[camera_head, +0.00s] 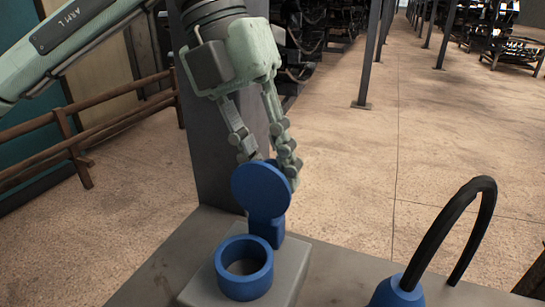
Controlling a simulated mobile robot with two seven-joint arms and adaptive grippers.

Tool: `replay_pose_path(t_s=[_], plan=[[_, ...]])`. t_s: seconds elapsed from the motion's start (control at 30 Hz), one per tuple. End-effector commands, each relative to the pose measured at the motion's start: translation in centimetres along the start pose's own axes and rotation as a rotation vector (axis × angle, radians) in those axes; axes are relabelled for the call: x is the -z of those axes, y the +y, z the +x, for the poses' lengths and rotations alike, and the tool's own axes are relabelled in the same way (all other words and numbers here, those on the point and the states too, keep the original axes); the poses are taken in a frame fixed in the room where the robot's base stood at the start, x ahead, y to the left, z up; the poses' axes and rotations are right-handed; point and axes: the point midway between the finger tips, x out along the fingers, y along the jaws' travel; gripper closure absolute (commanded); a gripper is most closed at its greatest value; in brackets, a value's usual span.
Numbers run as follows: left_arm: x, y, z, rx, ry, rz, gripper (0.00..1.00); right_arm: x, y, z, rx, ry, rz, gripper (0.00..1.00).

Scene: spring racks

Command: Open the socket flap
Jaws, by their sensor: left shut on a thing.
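The blue round socket flap (262,188) stands upright at the back of the blue socket ring (244,268), whose opening is uncovered. The socket sits on a grey block (289,278). My left gripper (268,170) comes down from above and is shut on the flap's upper edge, its fingers partly behind the disc. The exact contact is hidden by the flap. My right gripper is not in view.
A blue plug (398,292) with a black looped cable (455,230) stands at the right on the grey table (345,268). A grey post (222,150) rises behind the socket. A brown wooden railing (75,145) is at the left. Open floor lies beyond.

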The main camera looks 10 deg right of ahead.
Motion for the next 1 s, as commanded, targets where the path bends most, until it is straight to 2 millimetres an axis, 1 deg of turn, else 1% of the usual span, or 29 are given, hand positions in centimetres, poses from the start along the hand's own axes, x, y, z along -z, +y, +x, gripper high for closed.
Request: replay_pose_path(t_s=[0.47, 0.5, 0.67, 0.7, 1.0], plan=[[-0.05, 0.00, 0.02, 0.000, 0.012, -0.004, 1.00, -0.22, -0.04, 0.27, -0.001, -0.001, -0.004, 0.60], [-0.05, 0.00, 0.02, 0.000, 0.012, -0.004, 0.77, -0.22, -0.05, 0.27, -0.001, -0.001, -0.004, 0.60], [-0.03, -0.01, 0.03, 0.000, 0.012, -0.004, 0.57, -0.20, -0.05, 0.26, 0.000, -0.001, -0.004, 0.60], [-0.02, -0.01, 0.03, 0.000, 0.012, -0.004, 0.56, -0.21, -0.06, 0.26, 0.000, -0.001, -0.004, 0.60], [-0.01, -0.11, -0.16, 0.000, 0.012, -0.003, 0.56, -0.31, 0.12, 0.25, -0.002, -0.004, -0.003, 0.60]])
